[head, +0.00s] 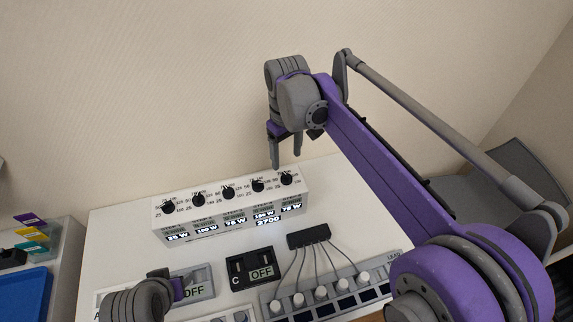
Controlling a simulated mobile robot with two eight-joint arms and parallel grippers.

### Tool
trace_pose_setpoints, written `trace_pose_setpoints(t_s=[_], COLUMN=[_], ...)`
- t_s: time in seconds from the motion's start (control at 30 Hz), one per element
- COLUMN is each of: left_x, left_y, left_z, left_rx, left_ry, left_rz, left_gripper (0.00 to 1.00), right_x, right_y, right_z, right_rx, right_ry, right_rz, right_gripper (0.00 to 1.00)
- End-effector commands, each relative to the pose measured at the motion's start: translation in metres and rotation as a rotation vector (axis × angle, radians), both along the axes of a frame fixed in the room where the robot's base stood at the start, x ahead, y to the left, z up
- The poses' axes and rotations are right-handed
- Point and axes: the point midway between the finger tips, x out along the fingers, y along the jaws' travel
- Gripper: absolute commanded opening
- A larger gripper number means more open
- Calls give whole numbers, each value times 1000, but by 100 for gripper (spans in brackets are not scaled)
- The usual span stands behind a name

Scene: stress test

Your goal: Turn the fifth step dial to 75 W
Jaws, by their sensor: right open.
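A white box (235,222) with a row of several black dials stands on the white table. The fifth dial (286,178) is the rightmost, at the box's right end. My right gripper (286,160) is above and just behind the fifth dial in the picture, fingers pointing down, apart and empty. It seems not to touch the dial. My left gripper (178,289) shows only in part at the bottom left; its fingers are not clear.
A black unit marked C (238,281) with an OFF display stands in front of the box. Right of it, a black block (308,236) has wires running to a grey panel (330,302) with knobs. A blue tray (30,295) is at the far left. A grey chair stands right.

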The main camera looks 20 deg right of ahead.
Motion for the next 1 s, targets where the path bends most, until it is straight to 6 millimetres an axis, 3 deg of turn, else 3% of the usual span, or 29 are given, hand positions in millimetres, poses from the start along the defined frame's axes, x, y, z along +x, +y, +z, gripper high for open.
trace_pose_setpoints(t_s=[0.1, 0.3, 0.83, 1.0], left_x=[1, 1, 1, 1], left_y=[0, 0, 0, 0], left_z=[2, 3, 3, 3], left_rx=[0, 0, 0, 0], left_ry=[-2, -2, -2, -2], left_rz=[0, 0, 0, 0], left_gripper=[50, 50, 50, 50], right_x=[0, 0, -1, -23], right_y=[0, 0, 0, -8], right_z=[20, 35, 35, 29], right_rx=[0, 0, 0, 6], right_ry=[0, 0, -2, -53], right_rz=[0, 0, -2, -48], right_gripper=[71, 71, 71, 71])
